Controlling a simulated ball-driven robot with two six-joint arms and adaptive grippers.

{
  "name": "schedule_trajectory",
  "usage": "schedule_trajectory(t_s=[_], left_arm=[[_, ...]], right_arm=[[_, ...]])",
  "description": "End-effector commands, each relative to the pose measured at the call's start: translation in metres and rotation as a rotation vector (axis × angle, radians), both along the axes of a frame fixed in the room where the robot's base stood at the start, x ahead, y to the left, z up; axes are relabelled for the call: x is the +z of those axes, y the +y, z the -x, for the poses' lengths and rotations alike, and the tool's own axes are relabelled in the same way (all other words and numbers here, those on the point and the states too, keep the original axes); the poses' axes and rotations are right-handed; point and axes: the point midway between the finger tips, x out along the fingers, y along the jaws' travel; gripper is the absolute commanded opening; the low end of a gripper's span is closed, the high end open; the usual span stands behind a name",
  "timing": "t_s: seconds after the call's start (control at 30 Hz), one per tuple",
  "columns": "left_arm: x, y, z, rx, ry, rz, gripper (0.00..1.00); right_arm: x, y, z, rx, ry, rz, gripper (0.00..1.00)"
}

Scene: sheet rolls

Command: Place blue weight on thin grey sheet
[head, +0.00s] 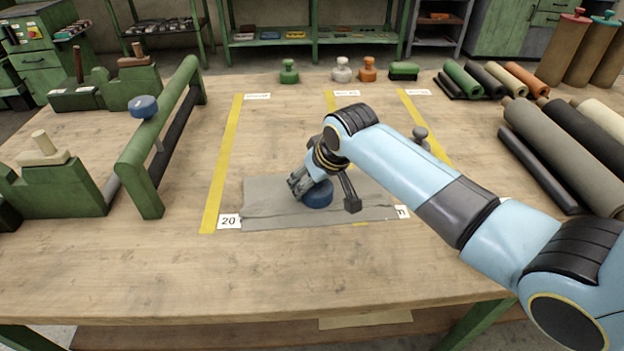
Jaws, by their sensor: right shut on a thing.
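The blue weight (316,197) is a round, dark blue piece at the grey sheet, low over it or resting on it; I cannot tell which. The thin grey sheet (262,208) lies flat on the table between yellow tape lines, its near edge uneven. My right gripper (326,192) points down over the sheet and is shut on the blue weight, one finger on each side. My right gripper and arm hide part of the weight and of the sheet's far side. My left gripper is not in view.
Green, white and orange weights (342,70) stand at the table's back. Several rolls (566,150) lie at the right. The front of the table is clear.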

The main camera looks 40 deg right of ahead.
Motion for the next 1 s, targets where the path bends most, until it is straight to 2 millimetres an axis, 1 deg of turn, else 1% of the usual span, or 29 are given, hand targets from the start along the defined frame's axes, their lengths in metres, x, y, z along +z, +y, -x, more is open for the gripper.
schedule_trajectory(t_s=[0.03,0.2,0.37,0.4,0.57,0.87,1.0], left_arm=[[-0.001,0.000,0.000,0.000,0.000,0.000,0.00],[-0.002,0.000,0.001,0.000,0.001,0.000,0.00],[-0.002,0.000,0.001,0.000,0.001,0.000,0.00],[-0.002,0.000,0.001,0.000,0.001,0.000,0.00],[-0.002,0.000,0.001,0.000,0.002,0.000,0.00],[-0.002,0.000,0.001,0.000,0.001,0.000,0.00],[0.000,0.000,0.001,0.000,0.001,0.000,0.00]], right_arm=[[-0.005,0.000,0.002,-0.001,0.007,-0.001,0.01],[-0.012,0.001,0.005,-0.001,0.015,-0.003,0.02],[-0.015,0.001,0.006,0.000,0.019,-0.002,0.01],[-0.017,0.001,0.008,-0.001,0.026,-0.003,0.63],[-0.017,0.001,0.008,-0.001,0.026,-0.002,0.84],[-0.015,0.000,0.007,0.000,0.020,0.000,0.84],[-0.004,0.000,0.005,0.000,0.016,0.000,0.84]])
